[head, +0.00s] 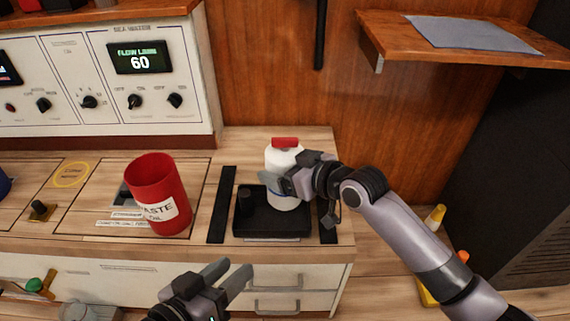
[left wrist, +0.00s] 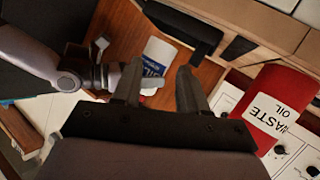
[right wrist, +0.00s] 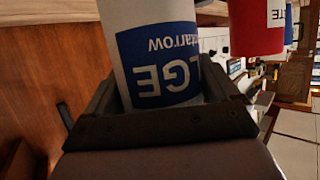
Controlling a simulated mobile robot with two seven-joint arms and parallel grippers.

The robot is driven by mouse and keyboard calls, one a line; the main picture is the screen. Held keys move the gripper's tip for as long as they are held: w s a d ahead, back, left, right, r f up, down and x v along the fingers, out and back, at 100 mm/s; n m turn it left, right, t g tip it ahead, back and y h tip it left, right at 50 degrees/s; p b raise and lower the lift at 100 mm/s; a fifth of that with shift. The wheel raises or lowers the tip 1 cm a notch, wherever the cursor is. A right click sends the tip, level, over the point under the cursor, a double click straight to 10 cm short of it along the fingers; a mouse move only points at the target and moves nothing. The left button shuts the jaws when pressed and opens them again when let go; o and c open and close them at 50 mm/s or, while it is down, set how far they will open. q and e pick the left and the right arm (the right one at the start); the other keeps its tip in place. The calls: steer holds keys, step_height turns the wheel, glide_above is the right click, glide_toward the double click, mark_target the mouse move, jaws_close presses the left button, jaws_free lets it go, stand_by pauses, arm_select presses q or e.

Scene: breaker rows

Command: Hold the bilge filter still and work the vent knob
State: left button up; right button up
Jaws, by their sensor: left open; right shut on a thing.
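The bilge filter (head: 281,159) is a white canister with a blue label and a red knob (head: 285,142) on top. My right gripper (head: 293,184) is shut on the filter's body from the right; in the right wrist view the filter (right wrist: 158,65) fills the space between the fingers. My left gripper (head: 236,267) is open and empty, in front of the counter and left of the base. The left wrist view shows the filter (left wrist: 158,56) beyond its fingertips.
A red waste oil cup (head: 157,190) stands on the counter left of the base. A dark strip (head: 222,205) lies between them. An instrument panel (head: 100,75) is at the back left. A wooden shelf (head: 460,40) overhangs at the back right.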

steer(key=shift+f+b, duration=0.7)
steer(key=shift+f, duration=1)
steer(key=shift+f+b, duration=0.5)
steer(key=shift+b, duration=0.05)
arm_select(q)
steer(key=shift+a+m+t+y, duration=0.3)
steer(key=shift+a+t, duration=0.2)
steer(key=shift+a, duration=0.15)
arm_select(e)
steer(key=shift+f, duration=0.35)
arm_select(q)
steer(key=shift+s+f, duration=0.1)
steer(key=shift+f, duration=0.05)
steer(key=shift+r, duration=0.25)
arm_select(e)
steer(key=shift+f, duration=0.1)
steer(key=shift+f, duration=0.2)
